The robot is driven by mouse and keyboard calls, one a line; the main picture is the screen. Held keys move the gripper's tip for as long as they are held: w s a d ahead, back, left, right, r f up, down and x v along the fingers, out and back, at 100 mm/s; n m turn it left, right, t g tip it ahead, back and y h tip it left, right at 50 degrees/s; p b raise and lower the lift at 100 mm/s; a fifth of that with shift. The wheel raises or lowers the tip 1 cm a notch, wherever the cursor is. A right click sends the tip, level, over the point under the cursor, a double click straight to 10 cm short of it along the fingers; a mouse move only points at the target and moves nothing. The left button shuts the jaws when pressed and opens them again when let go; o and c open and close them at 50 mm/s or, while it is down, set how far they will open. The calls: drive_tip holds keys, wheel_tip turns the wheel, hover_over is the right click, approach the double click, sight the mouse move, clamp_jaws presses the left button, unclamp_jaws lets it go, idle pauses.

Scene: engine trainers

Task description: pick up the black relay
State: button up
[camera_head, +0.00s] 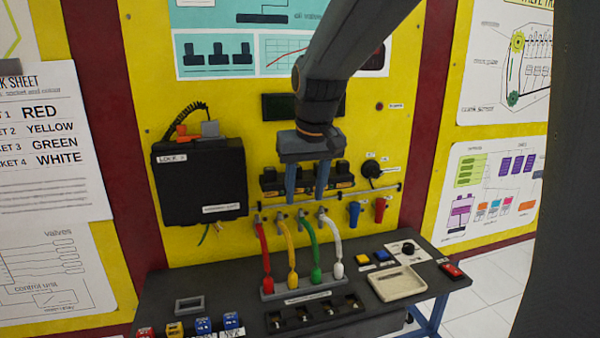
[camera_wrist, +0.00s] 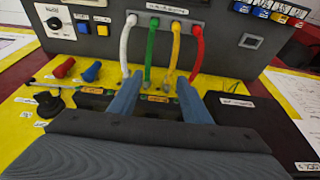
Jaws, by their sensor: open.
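No single part is clearly readable as the black relay. A row of several black blocks (camera_head: 268,180) with orange-marked labels is mounted on the yellow panel, partly hidden behind my gripper (camera_head: 306,198). My gripper points down in front of this row, its two blue fingers apart. In the wrist view, my gripper (camera_wrist: 158,84) is open with nothing held between the fingers. Dark parts with orange labels (camera_wrist: 155,98) show beyond and between the fingers there. Small dark parts also sit in a black holder (camera_head: 312,314) at the bench front.
Red, yellow, green and white cables (camera_head: 335,245) hang just below the fingers to a grey strip. A black box (camera_head: 200,182) is left on the panel. A beige tray (camera_head: 398,284) is on the bench at right. Small red, yellow and blue blocks (camera_head: 203,326) line the front left.

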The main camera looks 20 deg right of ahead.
drive_tip(key=w+r, duration=0.4)
drive_tip(key=r, duration=0.6)
drive_tip(key=shift+t, duration=0.4)
drive_tip(key=w+f+p, duration=0.1)
drive_tip(key=w+f, duration=0.1)
drive_tip(key=w+f+p, duration=0.2)
drive_tip(key=f, duration=0.1)
drive_tip(key=shift+d, duration=0.2)
drive_tip(key=shift+w+f, duration=0.3)
drive_tip(key=shift+f, duration=0.3)
clamp_jaws()
